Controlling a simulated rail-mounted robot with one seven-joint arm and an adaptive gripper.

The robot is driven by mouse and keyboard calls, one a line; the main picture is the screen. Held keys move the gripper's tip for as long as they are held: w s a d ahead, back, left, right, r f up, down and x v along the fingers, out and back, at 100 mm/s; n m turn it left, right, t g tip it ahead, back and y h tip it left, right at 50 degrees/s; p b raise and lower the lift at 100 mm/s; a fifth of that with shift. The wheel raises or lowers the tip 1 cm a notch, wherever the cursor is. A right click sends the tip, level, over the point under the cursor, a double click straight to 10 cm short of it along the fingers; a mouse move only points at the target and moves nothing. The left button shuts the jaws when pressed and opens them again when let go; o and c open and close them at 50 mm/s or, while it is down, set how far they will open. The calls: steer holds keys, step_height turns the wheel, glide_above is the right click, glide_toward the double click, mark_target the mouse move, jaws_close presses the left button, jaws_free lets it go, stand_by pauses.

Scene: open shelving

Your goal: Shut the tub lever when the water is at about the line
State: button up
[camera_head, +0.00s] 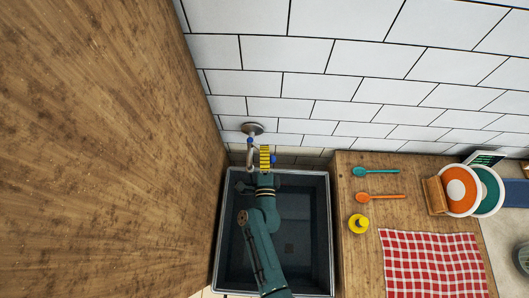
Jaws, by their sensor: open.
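The dark grey tub (325,215) stands below the tiled wall, its inside in shadow. I cannot make out a water surface or a level line in it. A metal tap (251,129) comes out of the wall above the tub's back edge, with a pale pipe hanging down. My teal arm reaches over the tub. My gripper (240,187) appears as a small dark shape just below the lever, open; its fingertips are hard to tell from the shadow, and contact is unclear.
A tall wooden panel (110,150) closes the left side. A wooden counter (355,270) to the right holds a teal spoon (378,171), an orange spoon (380,196), a yellow item (358,224), a checked cloth (430,262) and plates in a rack (436,196).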

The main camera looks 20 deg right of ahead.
steer(key=shift+s, duration=0.1)
steer(key=v, duration=1.1)
steer(key=shift+s+a, duration=0.25)
steer(key=shift+s, duration=0.1)
